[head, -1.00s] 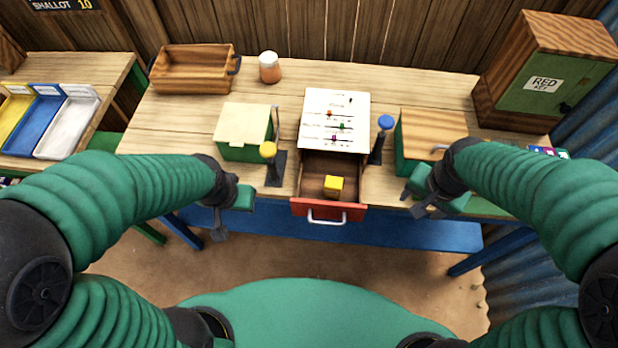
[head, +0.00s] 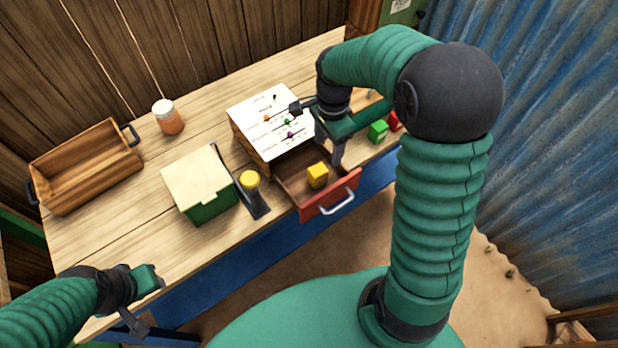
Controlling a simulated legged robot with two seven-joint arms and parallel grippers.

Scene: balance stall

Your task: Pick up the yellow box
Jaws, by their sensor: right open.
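The yellow box (head: 317,175) is a small cube lying inside the open drawer (head: 292,186), which has a red front and a pale handle. My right gripper (head: 318,131) is open and empty, above the back of the drawer and the right edge of the white-topped cabinet, up from the yellow box and apart from it. My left gripper (head: 150,302) is at the lower left by the table's front edge, its fingers apart with nothing between them.
The white-topped cabinet (head: 262,115) has coloured sliders. A yellow-knobbed lever (head: 250,180) and a green box with a pale lid (head: 199,180) stand left of the drawer. A green cube (head: 378,131) and a red one (head: 394,122) are right of it. A wooden tray (head: 85,165) and jar (head: 168,117) stand farther left.

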